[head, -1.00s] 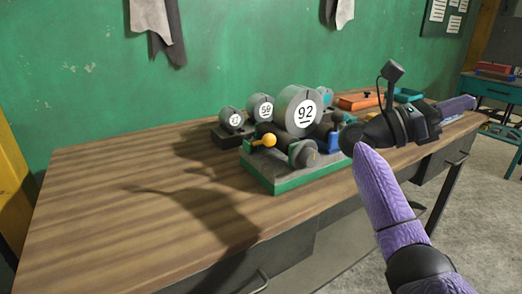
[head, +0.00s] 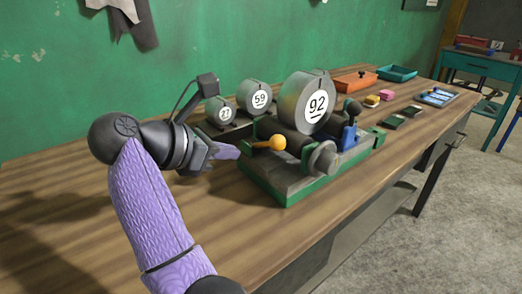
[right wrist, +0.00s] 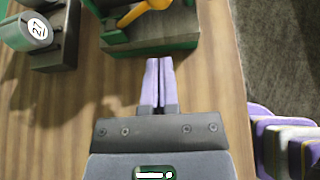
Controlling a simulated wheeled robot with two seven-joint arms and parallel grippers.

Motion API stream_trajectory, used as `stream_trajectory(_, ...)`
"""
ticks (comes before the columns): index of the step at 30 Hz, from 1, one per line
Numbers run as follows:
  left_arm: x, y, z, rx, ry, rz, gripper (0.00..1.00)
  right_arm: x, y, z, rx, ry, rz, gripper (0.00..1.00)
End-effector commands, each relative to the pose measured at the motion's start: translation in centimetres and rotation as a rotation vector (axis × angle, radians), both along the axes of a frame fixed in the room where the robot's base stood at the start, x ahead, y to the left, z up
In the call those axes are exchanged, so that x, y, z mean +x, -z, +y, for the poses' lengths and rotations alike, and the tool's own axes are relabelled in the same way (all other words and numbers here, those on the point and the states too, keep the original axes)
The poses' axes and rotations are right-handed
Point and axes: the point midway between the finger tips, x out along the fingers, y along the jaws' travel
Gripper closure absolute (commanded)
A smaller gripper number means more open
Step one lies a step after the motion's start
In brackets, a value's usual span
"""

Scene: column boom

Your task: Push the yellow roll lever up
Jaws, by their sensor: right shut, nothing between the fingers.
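The yellow roll lever (head: 278,143) has a round knob on a short arm. It sticks out at the left side of a machine with a green base (head: 290,195) on the workbench. In the right wrist view the yellow lever (right wrist: 143,12) shows at the top edge, partly cut off. My right gripper (head: 228,152) is shut and empty, just left of the lever and apart from it. Its purple fingers (right wrist: 157,85) point toward the machine and are together. My left gripper is not in view.
Grey cylinders marked 27 (head: 220,112), 59 (head: 259,96) and 92 (head: 310,102) stand at and behind the machine. A blue lever part (head: 349,137) is on its right. An orange tray (head: 355,81) and a teal tray (head: 397,73) lie farther right. Bench wood (head: 40,190) at left is bare.

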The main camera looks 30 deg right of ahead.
Motion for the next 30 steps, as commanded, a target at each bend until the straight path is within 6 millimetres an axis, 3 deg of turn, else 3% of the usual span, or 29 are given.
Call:
stream_trajectory(5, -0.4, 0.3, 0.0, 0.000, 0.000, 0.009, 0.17, 0.1, 0.6, -0.7, 0.000, 0.001, 0.000, 1.00)
stream_trajectory(18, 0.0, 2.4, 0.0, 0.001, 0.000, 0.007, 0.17, 0.9, 4.4, -7.8, -0.003, 0.004, 0.002, 1.00)
stream_trajectory(30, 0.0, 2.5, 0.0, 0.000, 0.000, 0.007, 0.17, 1.0, 4.8, -8.8, -0.002, 0.001, 0.000, 1.00)
